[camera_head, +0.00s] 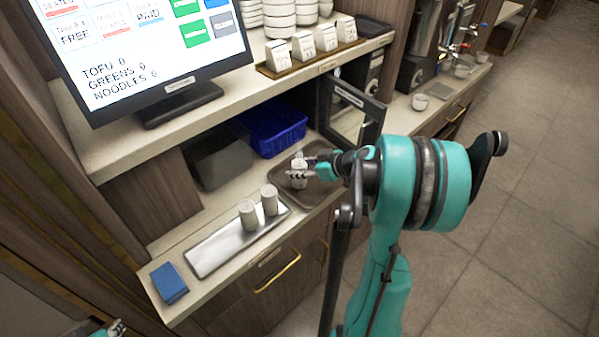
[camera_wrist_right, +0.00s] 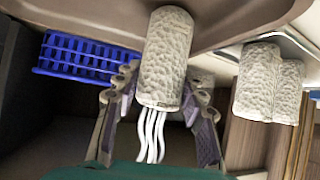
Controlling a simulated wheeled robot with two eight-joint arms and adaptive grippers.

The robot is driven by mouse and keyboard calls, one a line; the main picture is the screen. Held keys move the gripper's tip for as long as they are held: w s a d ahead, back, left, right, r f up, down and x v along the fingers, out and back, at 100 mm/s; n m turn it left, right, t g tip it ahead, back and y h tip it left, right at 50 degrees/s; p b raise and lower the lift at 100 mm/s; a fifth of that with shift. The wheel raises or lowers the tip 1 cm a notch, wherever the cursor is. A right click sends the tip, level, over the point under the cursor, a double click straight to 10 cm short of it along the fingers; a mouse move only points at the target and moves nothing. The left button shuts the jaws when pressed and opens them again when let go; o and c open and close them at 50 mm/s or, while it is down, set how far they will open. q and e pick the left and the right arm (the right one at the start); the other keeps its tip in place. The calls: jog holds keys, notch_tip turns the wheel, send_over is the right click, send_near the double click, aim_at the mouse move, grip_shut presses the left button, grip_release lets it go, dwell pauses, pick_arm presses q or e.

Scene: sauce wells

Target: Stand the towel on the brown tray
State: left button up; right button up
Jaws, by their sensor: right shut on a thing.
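A white rolled towel (camera_head: 299,166) is upright in my right gripper (camera_head: 302,173), over the brown tray (camera_head: 322,194). The wrist view shows this textured towel (camera_wrist_right: 166,55) between the two fingers, with white wavy steam lines at one end. Its other end overlaps the brown tray (camera_wrist_right: 225,18); I cannot tell if it touches. Two more rolled towels (camera_head: 248,214) (camera_head: 269,199) stand on the silver tray (camera_head: 213,252) to the left. My left gripper (camera_head: 117,328) shows only in part at the bottom left edge; its jaws are unclear.
A blue basket (camera_head: 277,134) stands behind the brown tray, beside a dark bin (camera_head: 220,162). A blue block (camera_head: 169,284) lies at the counter's left end. A shelf with a screen (camera_head: 150,45) overhangs the back. An open dark-framed door (camera_head: 352,115) is close to the right gripper.

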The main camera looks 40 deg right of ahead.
jog(key=shift+f, duration=0.15)
jog(key=shift+f, duration=0.15)
jog(key=o, duration=1.1)
jog(key=shift+o, duration=0.2)
jog(key=shift+r, duration=0.2)
